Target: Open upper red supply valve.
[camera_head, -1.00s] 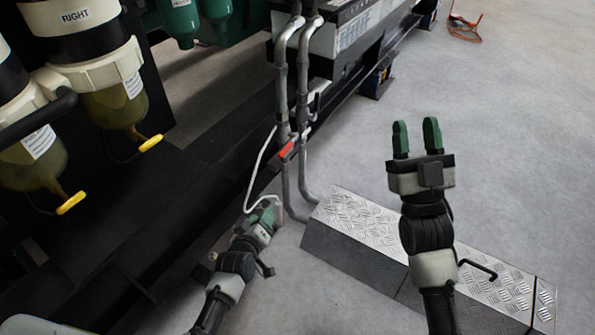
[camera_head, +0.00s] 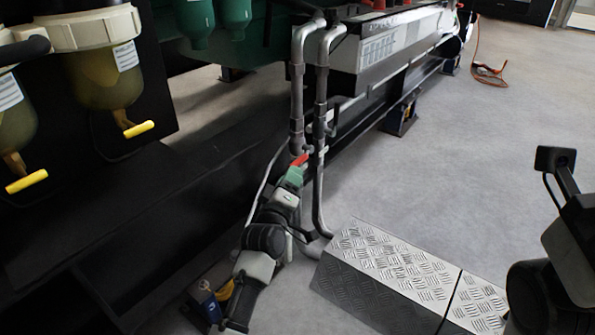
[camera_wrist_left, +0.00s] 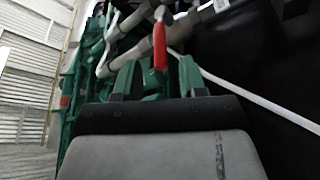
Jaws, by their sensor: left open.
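The red valve handle (camera_head: 301,158) sits on the grey vertical pipes low beside the machine. In the left wrist view the red handle (camera_wrist_left: 160,45) points down the picture, its lower end between my two green fingertips. My left gripper (camera_head: 294,174) is open, just below the handle in the head view; it also shows in the left wrist view (camera_wrist_left: 158,75). Whether a finger touches the handle I cannot tell. My right arm (camera_head: 570,250) is at the right edge, its fingers out of view.
Two grey pipes (camera_head: 297,95) rise beside the valve. A checker-plate step (camera_head: 390,265) stands to the right of the pipes. Filter bowls with yellow handles (camera_head: 138,129) hang at upper left. Open grey floor (camera_head: 440,150) lies to the right.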

